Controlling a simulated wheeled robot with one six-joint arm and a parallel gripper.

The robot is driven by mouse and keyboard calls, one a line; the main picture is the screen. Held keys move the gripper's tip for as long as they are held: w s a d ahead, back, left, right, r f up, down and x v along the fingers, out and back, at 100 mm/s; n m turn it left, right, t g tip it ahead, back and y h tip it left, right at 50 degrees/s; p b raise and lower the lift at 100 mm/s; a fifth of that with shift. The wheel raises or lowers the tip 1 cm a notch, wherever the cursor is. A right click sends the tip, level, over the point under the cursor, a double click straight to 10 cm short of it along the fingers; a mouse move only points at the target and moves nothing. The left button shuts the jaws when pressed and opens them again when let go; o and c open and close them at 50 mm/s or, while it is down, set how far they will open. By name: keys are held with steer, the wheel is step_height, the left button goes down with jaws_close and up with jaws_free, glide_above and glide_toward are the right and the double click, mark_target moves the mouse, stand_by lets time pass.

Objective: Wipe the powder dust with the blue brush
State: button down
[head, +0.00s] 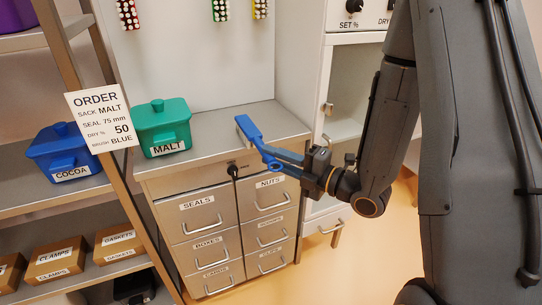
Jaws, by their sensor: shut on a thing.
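The blue brush (251,133) is in my gripper (294,165), which is shut on its handle. The brush reaches out to the left and up from the jaws, over the right part of the cabinet's grey top (215,143). A pale strip shows along the left side of its head. I cannot tell whether the brush touches the surface. No powder dust can be made out on the cabinet top. An order card (101,119) reads brush blue.
A green MALT bin (162,128) stands on the top's left part, and a blue COCOA bin (67,153) on the left shelf. Red (127,14), green (220,9) and yellow (260,8) brushes hang above. A glass-door cabinet (345,90) stands right. Labelled drawers (198,211) sit below.

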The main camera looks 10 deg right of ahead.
mark_target(258, 131)
steer(key=shift+w+a+r+b, duration=0.1)
steer(key=shift+w+a+b, duration=0.3)
steer(key=shift+w, duration=1.35)
steer(key=shift+w+a+f+b, duration=0.2)
steer(key=shift+w+b, duration=0.45)
steer(key=shift+w, duration=1.05)
steer(key=shift+w+a+r+b, duration=0.2)
steer(key=shift+w+a+b, duration=0.25)
steer(key=shift+w, duration=1.3)
steer(key=shift+w+a+f+b, duration=0.15)
steer(key=shift+w+b, duration=0.25)
steer(key=shift+w, duration=0.4)
steer(key=shift+w+a+f+b, duration=0.1)
steer(key=shift+w+a+b, duration=0.25)
steer(key=shift+w, duration=0.4)
steer(key=shift+d+r, duration=0.1)
steer(key=shift+d, duration=0.05)
steer(key=shift+r+p, duration=1.65)
steer(key=shift+r, duration=1.35)
steer(key=shift+r, duration=0.1)
